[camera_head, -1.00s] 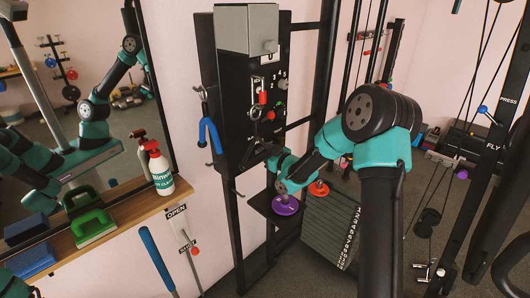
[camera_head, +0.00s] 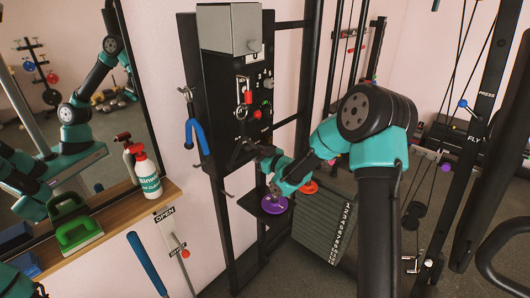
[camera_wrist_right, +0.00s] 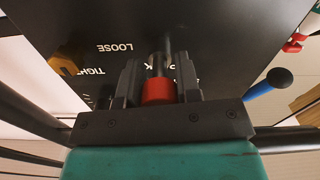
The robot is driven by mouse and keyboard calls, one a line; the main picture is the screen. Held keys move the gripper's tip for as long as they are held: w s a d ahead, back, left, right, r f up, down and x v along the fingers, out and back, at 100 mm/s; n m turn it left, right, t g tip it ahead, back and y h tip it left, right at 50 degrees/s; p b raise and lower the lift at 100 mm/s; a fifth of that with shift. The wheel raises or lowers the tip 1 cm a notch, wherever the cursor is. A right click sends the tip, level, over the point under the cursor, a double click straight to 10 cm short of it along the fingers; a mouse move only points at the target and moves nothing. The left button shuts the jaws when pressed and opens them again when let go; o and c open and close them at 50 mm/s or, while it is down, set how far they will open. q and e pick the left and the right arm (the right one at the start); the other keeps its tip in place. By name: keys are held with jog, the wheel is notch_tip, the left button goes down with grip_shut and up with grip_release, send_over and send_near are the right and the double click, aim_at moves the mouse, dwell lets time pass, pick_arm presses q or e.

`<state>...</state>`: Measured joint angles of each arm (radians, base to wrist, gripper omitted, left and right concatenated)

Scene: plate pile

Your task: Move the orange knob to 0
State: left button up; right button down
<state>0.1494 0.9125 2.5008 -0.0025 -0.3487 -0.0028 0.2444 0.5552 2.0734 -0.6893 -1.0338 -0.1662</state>
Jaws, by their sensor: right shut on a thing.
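My right gripper (camera_wrist_right: 160,85) is shut on a red cylinder (camera_wrist_right: 158,91) with a grey metal shaft, close to a black panel. An orange-yellow knob (camera_wrist_right: 64,63) sits on this panel to the left of the fingers in the wrist view, apart from them, beside upside-down "LOOSE" and "TIGHT" lettering. No 0 mark is readable. In the head view my right gripper (camera_head: 250,150) reaches the lower part of the tall black panel (camera_head: 222,115); its fingers are small and dark there, and the orange-yellow knob cannot be made out. My left gripper is out of view.
Higher on the panel are a red handle (camera_head: 248,97), a green knob (camera_head: 267,105) and printed numbers. A blue-handled hook (camera_head: 196,135) hangs at its left. A wooden shelf (camera_head: 140,205) holds a spray bottle.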

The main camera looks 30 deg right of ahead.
jog(key=shift+s, duration=0.15)
jog(key=c, duration=0.8)
grip_release()
jog(key=shift+d, duration=0.1)
jog(key=shift+s, duration=0.1)
jog(key=v, duration=1.7)
jog(key=shift+s, duration=0.15)
jog(key=a+f+m+g+h, duration=0.2)
jog(key=a+f+m+g, duration=0.25)
jog(key=f, duration=0.95)
jog(key=s+a+f+m+g, duration=0.1)
jog(key=s+a+f+g, duration=0.4)
jog(key=f, duration=0.5)
jog(key=s+a+f+m+g, duration=0.2)
jog(key=s+a+f+g, duration=0.4)
jog(key=s+a+f, duration=0.3)
jog(key=s+f, duration=0.1)
jog(key=s, duration=0.2)
jog(key=shift+s+h, duration=0.3)
